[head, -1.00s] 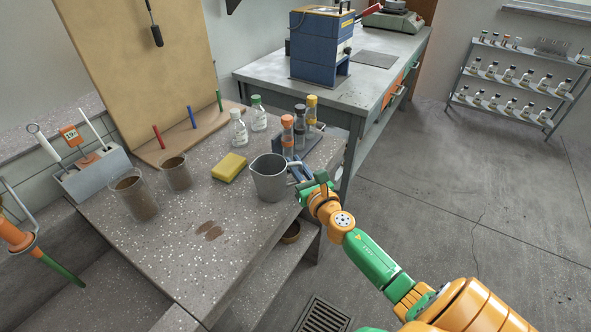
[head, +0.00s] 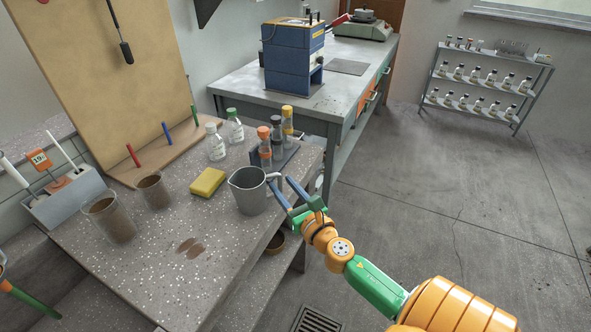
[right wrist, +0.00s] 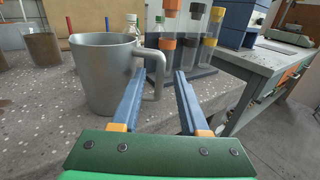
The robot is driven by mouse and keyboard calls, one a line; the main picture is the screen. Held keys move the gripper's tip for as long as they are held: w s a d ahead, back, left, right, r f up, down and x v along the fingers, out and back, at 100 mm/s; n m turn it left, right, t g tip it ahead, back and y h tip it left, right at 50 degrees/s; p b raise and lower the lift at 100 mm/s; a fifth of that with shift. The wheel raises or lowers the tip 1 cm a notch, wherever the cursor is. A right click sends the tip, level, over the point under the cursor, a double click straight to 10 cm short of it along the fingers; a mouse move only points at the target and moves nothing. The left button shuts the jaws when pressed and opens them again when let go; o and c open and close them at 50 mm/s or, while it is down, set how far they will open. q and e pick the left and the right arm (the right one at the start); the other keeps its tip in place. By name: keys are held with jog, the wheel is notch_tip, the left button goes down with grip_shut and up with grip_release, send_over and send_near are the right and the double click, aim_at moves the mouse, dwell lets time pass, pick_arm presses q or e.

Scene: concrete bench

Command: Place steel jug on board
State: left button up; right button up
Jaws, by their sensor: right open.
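The steel jug (head: 249,191) stands upright on the speckled bench near its right edge, its handle toward my right gripper. It also shows in the right wrist view (right wrist: 100,80). My right gripper (head: 279,181) is open, its two blue fingers pointing at the handle. In the right wrist view the handle (right wrist: 158,72) appears between the fingertips; I cannot tell whether they touch it. A wooden board (head: 150,158) with red, blue and green pegs lies at the back of the bench, below a tall upright panel. My left gripper is outside the view.
A yellow sponge (head: 208,182) lies left of the jug. Two brown-filled beakers (head: 110,221) (head: 154,191) stand before the board. White bottles (head: 215,143) and a rack of capped vials (head: 287,155) stand behind the jug. A brown stain (head: 190,247) marks the clear front bench.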

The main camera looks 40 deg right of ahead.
jog(key=s+a+b, duration=0.1)
jog(key=s, duration=0.6)
jog(key=s+a+f+m+g, duration=0.1)
jog(key=s+f+m+g, duration=0.2)
jog(key=f+m, duration=0.5)
jog(key=s+a+f+m+g, duration=0.1)
jog(key=s+f+m+g, duration=0.25)
jog(key=f, duration=0.85)
jog(key=s+a+f+m+g, duration=0.1)
jog(key=s+f+m+g, duration=0.25)
jog(key=f+m, duration=0.5)
jog(key=s+a+f+m+g+y, duration=0.25)
jog(key=s+a+f+m, duration=0.35)
jog(key=s, duration=0.4)
jog(key=s+a+f+m+g+y, duration=0.1)
jog(key=s+a+f+m+g, duration=0.25)
jog(key=s+f+m, duration=0.4)
jog(key=shift+n+g, duration=0.4)
jog(key=shift+n, duration=0.55)
jog(key=r+p, duration=0.1)
jog(key=s+r+p, duration=0.1)
jog(key=r+p, duration=0.1)
jog(key=s+r+p, duration=0.1)
jog(key=r+p, duration=0.1)
jog(key=shift+d+r, duration=0.1)
jog(key=shift+d, duration=0.15)
